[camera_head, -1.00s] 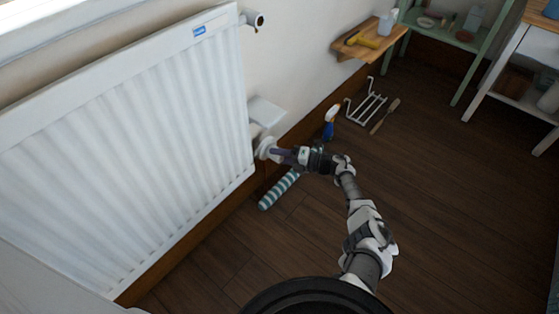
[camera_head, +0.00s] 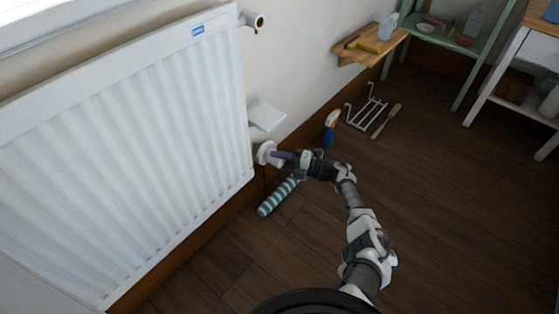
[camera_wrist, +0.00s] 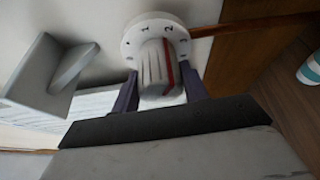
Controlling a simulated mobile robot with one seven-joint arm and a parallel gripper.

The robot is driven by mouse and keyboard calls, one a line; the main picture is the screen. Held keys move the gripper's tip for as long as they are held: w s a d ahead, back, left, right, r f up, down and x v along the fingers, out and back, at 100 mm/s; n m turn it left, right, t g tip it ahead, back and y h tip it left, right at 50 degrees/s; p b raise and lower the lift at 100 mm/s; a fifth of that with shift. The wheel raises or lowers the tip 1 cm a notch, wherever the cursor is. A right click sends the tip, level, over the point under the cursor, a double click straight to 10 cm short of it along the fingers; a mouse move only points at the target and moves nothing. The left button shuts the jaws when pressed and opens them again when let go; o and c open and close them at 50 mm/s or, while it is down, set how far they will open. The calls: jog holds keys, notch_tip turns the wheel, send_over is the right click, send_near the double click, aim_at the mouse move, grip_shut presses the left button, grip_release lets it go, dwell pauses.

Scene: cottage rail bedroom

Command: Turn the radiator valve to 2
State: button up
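The white radiator valve (camera_head: 264,152) sits at the right lower side of the radiator (camera_head: 130,150). In the wrist view its round dial (camera_wrist: 131,46) carries numbers, with 1, 2 and 3 readable along the top. The ribbed valve knob (camera_wrist: 152,68) has a red line whose far end lies near the 2. My gripper (camera_head: 287,157) reaches the valve from the right. In the wrist view the dark fingers of my gripper (camera_wrist: 161,85) stand on both sides of the knob and appear to touch it. The exact contact is partly hidden.
A white box-like bracket (camera_head: 266,115) juts from the wall just above the valve; it is at left in the wrist view (camera_wrist: 48,80). The floor at right is open.

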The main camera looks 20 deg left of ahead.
jog(key=o, duration=0.4)
jog(key=shift+c, duration=0.2)
jog(key=d, duration=1.3)
jog(key=shift+w+d+r, duration=0.2)
jog(key=shift+w+d, duration=0.1)
jog(key=shift+d, duration=0.1)
